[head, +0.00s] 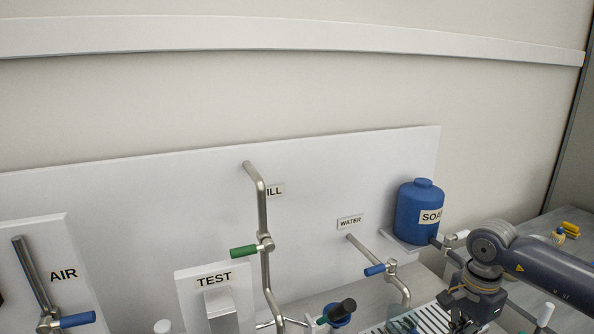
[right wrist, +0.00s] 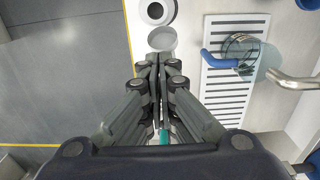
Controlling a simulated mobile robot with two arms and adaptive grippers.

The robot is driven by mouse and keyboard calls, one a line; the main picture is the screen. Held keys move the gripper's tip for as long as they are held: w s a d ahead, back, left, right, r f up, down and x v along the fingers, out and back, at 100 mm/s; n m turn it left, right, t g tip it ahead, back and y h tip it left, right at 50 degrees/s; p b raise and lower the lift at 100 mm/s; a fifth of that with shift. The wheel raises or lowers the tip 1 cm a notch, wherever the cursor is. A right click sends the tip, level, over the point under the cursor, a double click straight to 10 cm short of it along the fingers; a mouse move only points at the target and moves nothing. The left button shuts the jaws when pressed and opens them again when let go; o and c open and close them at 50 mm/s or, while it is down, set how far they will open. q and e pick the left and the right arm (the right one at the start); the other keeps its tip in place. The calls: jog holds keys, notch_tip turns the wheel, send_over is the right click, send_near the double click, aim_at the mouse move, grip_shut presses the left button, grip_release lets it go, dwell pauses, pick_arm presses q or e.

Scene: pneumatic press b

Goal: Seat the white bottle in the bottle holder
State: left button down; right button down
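I cannot surely pick out the white bottle. In the right wrist view, a white round thing with a dark centre (right wrist: 157,12) stands just beyond my fingertips, and a pale grey disc (right wrist: 162,40) lies between it and them. I cannot tell whether either is the bottle or its holder. In the head view, a small white cylinder (head: 545,314) shows at the lower right. My right gripper (right wrist: 156,62) points down over the counter edge, its fingertips together with nothing visible held. In the head view its fingers are mostly cut off. My left gripper is in no view.
A white slatted grate (right wrist: 222,98) with a clear glass vessel (right wrist: 240,52) lies beside my right gripper. The water pipe (head: 365,250), fill pipe (head: 262,210) and blue soap bottle (head: 418,212) stand along the back panel. Open floor (right wrist: 65,85) lies left in the wrist view.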

jog(key=shift+f+b, duration=0.3)
jog(key=shift+f, duration=0.2)
jog(key=shift+r+p, duration=0.75)
jog(key=shift+r, duration=0.85)
jog(key=shift+a+f, duration=0.1)
